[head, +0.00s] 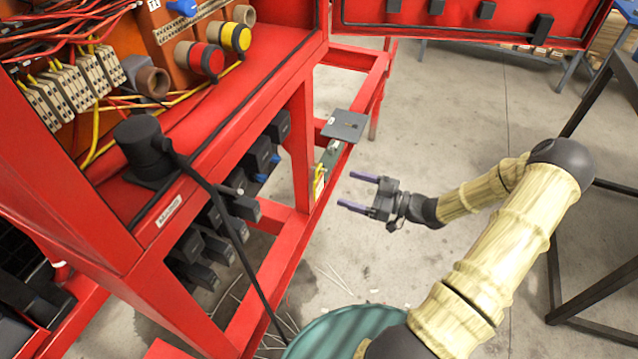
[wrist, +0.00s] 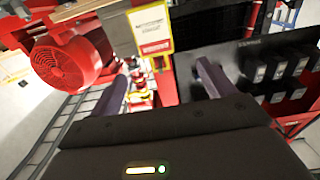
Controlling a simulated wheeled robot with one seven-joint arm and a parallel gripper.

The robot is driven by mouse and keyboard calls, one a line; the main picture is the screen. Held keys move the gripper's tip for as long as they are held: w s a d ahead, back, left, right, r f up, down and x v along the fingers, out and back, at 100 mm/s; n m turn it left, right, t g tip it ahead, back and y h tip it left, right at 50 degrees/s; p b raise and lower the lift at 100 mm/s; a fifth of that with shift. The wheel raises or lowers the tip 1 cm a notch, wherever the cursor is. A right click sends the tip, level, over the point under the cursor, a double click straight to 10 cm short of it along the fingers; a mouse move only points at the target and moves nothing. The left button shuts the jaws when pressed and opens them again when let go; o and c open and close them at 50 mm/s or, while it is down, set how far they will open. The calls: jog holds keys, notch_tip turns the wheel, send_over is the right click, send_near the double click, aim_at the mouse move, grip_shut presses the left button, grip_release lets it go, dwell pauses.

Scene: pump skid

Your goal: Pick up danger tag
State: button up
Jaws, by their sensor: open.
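A yellow-bordered white tag (wrist: 152,28) with a red block at its bottom hangs upright in the wrist view, at the upper middle. It looks like the danger tag, but its print is too blurred to read. In the head view a small yellow-and-white piece (head: 319,183) shows at the red frame; I cannot tell if it is the same tag. My gripper (head: 347,190) is open and empty, its fingers pointing left toward that piece, with a gap between. In the wrist view the gripper's purple fingers (wrist: 159,82) stand apart, and the tag appears above and between their tips.
The red skid frame (head: 303,140) fills the left, with black switch boxes (head: 262,157) beside it. A grey plate (head: 345,125) juts out just above my gripper. A teal round drum (head: 345,335) stands below. Open concrete floor (head: 430,110) lies behind. A red motor (wrist: 70,60) shows in the wrist view.

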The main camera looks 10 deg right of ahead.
aim_at(320, 180)
jog(key=x, duration=0.6)
jog(key=shift+w+a, duration=0.25)
jog(key=shift+w+f+b+x, duration=0.1)
jog(key=shift+f+b+x, duration=0.15)
jog(key=shift+x, duration=1.05)
jog(key=shift+w+f+b+x, duration=0.1)
jog(key=shift+f+b+x, duration=0.1)
jog(key=shift+x, duration=1.1)
jog(key=shift+d, duration=0.15)
jog(key=c, duration=1.1)
